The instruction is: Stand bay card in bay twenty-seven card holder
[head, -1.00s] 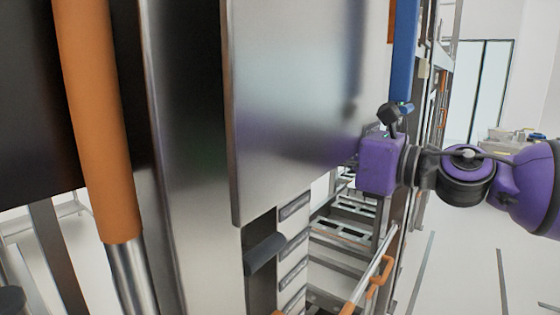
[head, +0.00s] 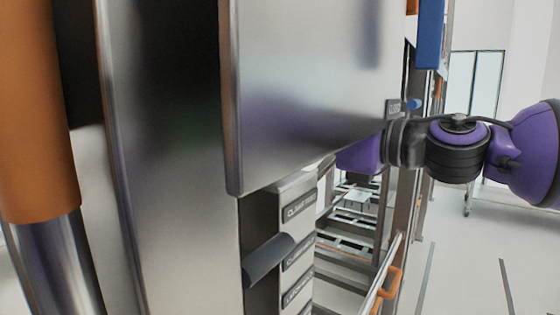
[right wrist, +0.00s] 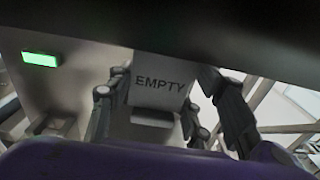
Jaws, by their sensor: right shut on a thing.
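In the right wrist view, a pale bay card (right wrist: 160,88) reading "EMPTY" stands between the dark fingers of my right gripper (right wrist: 163,100), which is shut on it. The card looks roughly upright. In the head view my right arm comes in from the right, and its purple wrist (head: 360,157) goes behind the lower right corner of a large metal panel (head: 300,90). The fingers and card are hidden there. I cannot make out the bay twenty-seven card holder for sure in either view. My left gripper is not in view.
An orange post (head: 35,110) stands close at the left. Below the panel are several dark label strips (head: 300,207) and a dark grey handle (head: 268,259). A green light (right wrist: 40,59) glows in the right wrist view. Floor (head: 460,275) is open at right.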

